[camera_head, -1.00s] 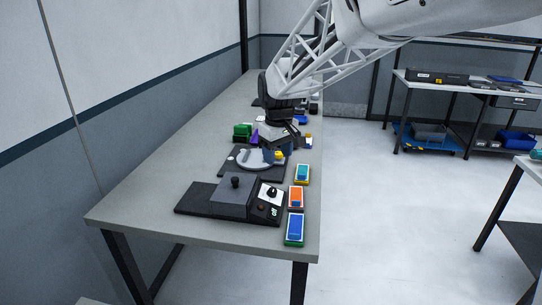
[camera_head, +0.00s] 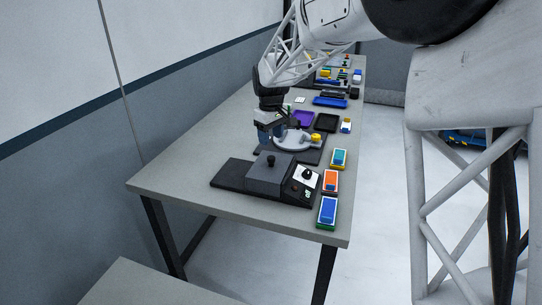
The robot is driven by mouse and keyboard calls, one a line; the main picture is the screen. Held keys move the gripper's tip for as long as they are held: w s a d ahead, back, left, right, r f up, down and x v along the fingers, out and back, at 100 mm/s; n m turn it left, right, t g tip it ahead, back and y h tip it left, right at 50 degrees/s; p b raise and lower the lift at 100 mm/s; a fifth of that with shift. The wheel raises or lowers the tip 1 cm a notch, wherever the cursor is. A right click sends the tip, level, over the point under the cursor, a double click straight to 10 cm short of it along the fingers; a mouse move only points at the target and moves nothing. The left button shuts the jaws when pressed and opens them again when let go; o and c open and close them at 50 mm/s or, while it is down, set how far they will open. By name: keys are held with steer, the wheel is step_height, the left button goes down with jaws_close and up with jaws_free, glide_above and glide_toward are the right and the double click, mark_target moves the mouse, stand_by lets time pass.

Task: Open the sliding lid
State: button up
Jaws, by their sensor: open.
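A dark grey box with a black knob on top (camera_head: 270,174) sits on a black base plate (camera_head: 231,174) near the front of the table. Its top looks like the sliding lid, and it appears closed, though the inside cannot be seen. A sloped panel with a dial (camera_head: 305,178) is at its right end. My gripper (camera_head: 267,136) points down above the table, behind the box and just left of a round grey disc. It is open with nothing visible between its fingers, and apart from the knob.
The round grey disc (camera_head: 290,141) with a yellow knob (camera_head: 316,138) lies behind the box. Several coloured blocks, including an orange one (camera_head: 330,181), line the right edge. The table's left front (camera_head: 185,175) is clear.

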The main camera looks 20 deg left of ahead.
mark_target(271, 157)
steer(key=shift+f, duration=3.95)
steer(key=shift+c, duration=0.3)
jaws_close()
